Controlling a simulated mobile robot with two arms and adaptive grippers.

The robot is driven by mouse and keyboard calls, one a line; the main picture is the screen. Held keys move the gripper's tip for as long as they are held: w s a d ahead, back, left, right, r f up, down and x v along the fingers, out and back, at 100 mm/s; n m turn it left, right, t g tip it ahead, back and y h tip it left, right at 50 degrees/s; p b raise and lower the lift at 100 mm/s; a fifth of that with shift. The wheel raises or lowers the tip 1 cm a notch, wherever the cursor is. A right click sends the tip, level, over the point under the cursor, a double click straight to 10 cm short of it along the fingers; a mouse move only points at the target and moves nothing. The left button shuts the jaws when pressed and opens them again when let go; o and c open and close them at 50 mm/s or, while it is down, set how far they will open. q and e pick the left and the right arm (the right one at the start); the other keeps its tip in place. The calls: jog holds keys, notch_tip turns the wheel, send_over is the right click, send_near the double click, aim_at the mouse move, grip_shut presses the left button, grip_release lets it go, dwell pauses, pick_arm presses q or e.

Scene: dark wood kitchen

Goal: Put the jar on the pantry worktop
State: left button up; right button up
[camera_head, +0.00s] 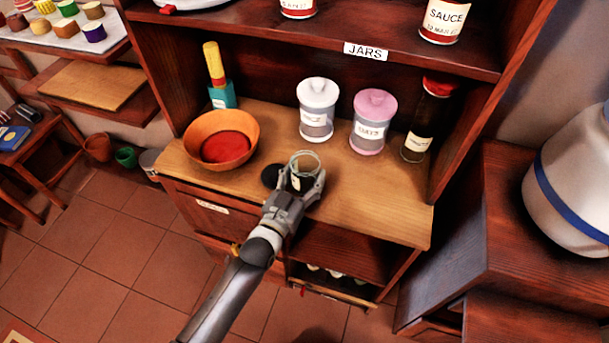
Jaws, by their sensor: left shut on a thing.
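A small clear glass jar (303,165) with a dark label stands upright at the pantry worktop (373,203), near its front edge. My left gripper (301,188) is shut on the jar, reaching in from the front. I cannot tell whether the jar's base touches the wood. A dark round disc (272,176), perhaps a lid, lies on the worktop just left of the jar. My right gripper is not in view.
A wooden bowl (204,128) with red contents stands left on the worktop. A white-lidded jar (317,110), a pink-lidded jar (372,120) and a dark bottle (425,125) stand behind. A shelf labelled JARS overhangs the back. The front right is clear.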

pick_arm(q)
jog(key=o, duration=1.3)
jog(key=shift+r, duration=0.2)
jog(key=v, duration=1.2)
jog(key=shift+b, duration=0.3)
jog(key=shift+f, duration=0.1)
